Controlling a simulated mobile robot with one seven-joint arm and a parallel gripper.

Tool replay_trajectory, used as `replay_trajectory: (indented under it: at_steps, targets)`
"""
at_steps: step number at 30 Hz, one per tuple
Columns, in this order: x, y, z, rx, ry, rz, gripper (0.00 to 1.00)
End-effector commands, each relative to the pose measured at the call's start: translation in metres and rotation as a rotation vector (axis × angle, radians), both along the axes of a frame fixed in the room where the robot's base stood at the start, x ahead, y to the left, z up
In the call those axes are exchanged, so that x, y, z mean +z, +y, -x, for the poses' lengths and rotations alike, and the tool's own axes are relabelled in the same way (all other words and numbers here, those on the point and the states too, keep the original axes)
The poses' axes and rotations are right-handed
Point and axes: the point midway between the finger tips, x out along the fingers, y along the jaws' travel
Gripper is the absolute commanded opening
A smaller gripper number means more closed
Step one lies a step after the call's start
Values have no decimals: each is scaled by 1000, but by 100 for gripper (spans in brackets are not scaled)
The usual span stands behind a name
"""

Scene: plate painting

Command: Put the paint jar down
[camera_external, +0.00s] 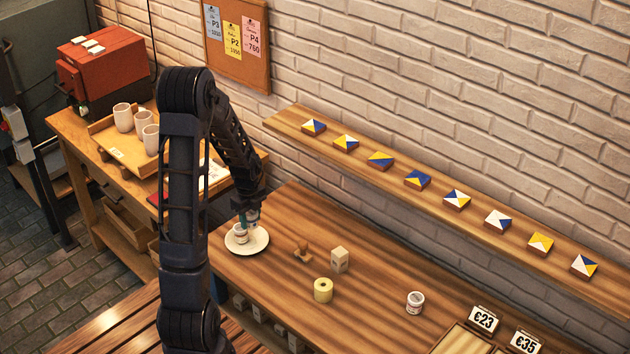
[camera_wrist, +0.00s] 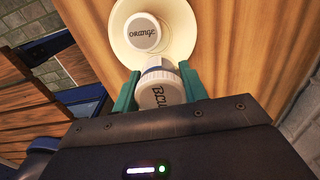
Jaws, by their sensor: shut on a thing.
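My gripper (camera_external: 250,216) is over the white plate (camera_external: 262,243) at the left end of the long wooden table. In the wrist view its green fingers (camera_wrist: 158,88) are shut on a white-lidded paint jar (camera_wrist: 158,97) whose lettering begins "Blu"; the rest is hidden. A second jar, with "Orange" on its lid (camera_wrist: 143,34), stands on the plate beside the held jar, and the plate's rim (camera_wrist: 190,20) shows around it. Whether the held jar touches the plate, I cannot tell.
On the table stand a wooden stamp-like piece (camera_external: 302,252), a pale block (camera_external: 340,259), a yellow roll (camera_external: 323,290) and another white jar (camera_external: 415,302). Price cards (camera_external: 483,319) stand at the right. A shelf of painted tiles (camera_external: 417,180) runs behind.

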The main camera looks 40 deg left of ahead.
Motion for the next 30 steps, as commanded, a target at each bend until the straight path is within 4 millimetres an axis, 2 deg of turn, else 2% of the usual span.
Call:
replay_trajectory:
  at_steps: [3, 6, 17, 18, 21, 30]
  targets:
    - [-17, 0, 1, 0, 3, 2, 18]
    - [-24, 0, 0, 0, 2, 1, 18]
    - [-27, 0, 0, 1, 1, 1, 18]
    - [-26, 0, 0, 1, 1, 0, 49]
    - [-26, 0, 0, 1, 1, 0, 64]
    - [-25, 0, 0, 1, 0, 0, 64]
